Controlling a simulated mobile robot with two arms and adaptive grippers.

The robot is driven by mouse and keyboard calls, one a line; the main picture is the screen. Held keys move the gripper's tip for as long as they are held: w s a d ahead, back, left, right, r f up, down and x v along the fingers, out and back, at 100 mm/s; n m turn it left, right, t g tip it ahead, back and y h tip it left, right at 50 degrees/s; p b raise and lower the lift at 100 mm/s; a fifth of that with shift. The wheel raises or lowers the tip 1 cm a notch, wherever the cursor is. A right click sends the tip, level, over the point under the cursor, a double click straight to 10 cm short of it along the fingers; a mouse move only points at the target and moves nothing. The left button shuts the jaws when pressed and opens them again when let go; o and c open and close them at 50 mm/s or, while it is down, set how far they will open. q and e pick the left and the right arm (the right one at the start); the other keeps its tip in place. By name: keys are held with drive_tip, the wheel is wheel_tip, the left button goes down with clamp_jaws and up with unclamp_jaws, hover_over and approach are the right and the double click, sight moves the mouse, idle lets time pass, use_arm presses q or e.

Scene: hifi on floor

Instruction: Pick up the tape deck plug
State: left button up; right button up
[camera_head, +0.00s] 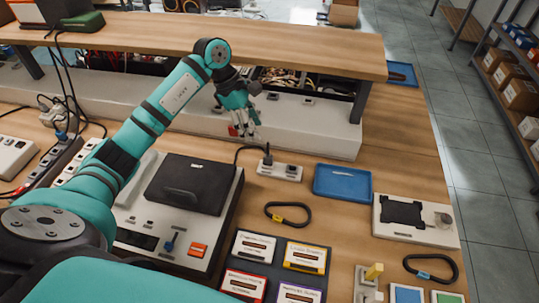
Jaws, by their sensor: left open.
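My left gripper (246,132) is open and empty, held above the bench in front of the shelf's grey base. A small black plug (267,155) stands upright in a short white socket strip (280,171), below and right of the gripper and apart from it. A black cable runs from the plug to the left, toward a pale device with a black lid (190,184). This may be the tape deck plug; no label on it can be read. My left arm covers part of the device. My right gripper is not in view.
A blue tray (342,182) lies right of the strip. A coiled cable (287,214) and a dark mat with several cassettes (305,257) lie in front. A raised wooden shelf (310,52) spans behind the gripper. Other strips and cables crowd the left.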

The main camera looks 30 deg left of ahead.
use_arm(q)
drive_tip(key=p, duration=0.2)
hover_over(268, 156)
drive_tip(key=a, duration=0.1)
drive_tip(key=f, duration=0.6)
drive_tip(key=shift+s+a+f, duration=0.1)
drive_tip(key=shift+s, duration=0.15)
drive_tip(key=shift+f, duration=0.5)
drive_tip(key=shift+d+f+p, duration=0.2)
drive_tip(key=shift+f+p, duration=0.05)
drive_tip(key=shift+p, duration=0.05)
drive_tip(key=x, duration=0.1)
drive_tip(key=p+x, duration=0.1)
drive_tip(key=x, duration=0.1)
drive_tip(key=shift+a+f+p, duration=0.2)
drive_tip(key=shift+f+p, duration=0.1)
drive_tip(key=shift+f, duration=0.15)
drive_tip(key=shift+w+d+f, duration=0.1)
drive_tip(key=shift+f, duration=0.35)
clamp_jaws()
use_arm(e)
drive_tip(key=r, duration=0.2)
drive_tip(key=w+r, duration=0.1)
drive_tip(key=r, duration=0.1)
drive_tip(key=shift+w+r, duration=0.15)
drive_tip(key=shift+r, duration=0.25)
